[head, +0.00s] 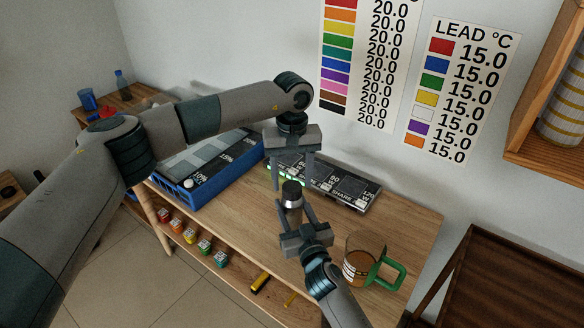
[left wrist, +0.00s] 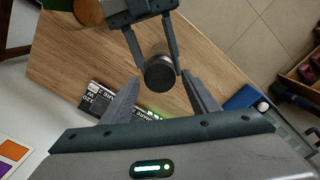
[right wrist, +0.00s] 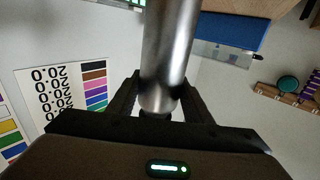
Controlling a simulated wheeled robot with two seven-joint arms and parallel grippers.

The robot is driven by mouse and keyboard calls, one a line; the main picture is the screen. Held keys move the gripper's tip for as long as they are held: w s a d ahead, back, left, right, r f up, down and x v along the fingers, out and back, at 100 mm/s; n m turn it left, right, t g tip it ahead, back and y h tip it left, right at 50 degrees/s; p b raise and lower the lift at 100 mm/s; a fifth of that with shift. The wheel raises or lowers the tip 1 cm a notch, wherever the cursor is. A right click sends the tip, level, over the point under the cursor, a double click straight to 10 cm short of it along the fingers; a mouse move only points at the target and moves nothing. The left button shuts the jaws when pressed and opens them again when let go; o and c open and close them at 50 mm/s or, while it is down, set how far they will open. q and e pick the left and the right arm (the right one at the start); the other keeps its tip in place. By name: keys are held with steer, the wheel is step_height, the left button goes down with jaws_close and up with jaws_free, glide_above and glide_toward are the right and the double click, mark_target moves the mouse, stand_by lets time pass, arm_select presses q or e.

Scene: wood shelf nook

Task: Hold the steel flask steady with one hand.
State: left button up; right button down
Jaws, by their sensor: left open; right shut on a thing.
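The steel flask (head: 293,202) is a slim metal cylinder with a dark cap, seen over the wooden table near its front middle. My right gripper (head: 295,212) is shut on it, one finger on each side of its body. In the right wrist view the shiny flask (right wrist: 168,55) runs between the fingers. My left gripper (head: 291,184) is open above it, pointing down, fingers apart around the cap's height. In the left wrist view the dark cap (left wrist: 159,77) lies between the left fingertips, apparently untouched. Whether the flask's base touches the table is hidden.
A glass mug with a green handle (head: 363,262) stands at the right of the table. A dark panel with labelled fields (head: 345,187) lies behind the flask, and a blue tray (head: 212,175) to the left. Small coloured items (head: 205,247) sit on the lower shelf.

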arm_select(q)
steer(key=shift+f, duration=1.2)
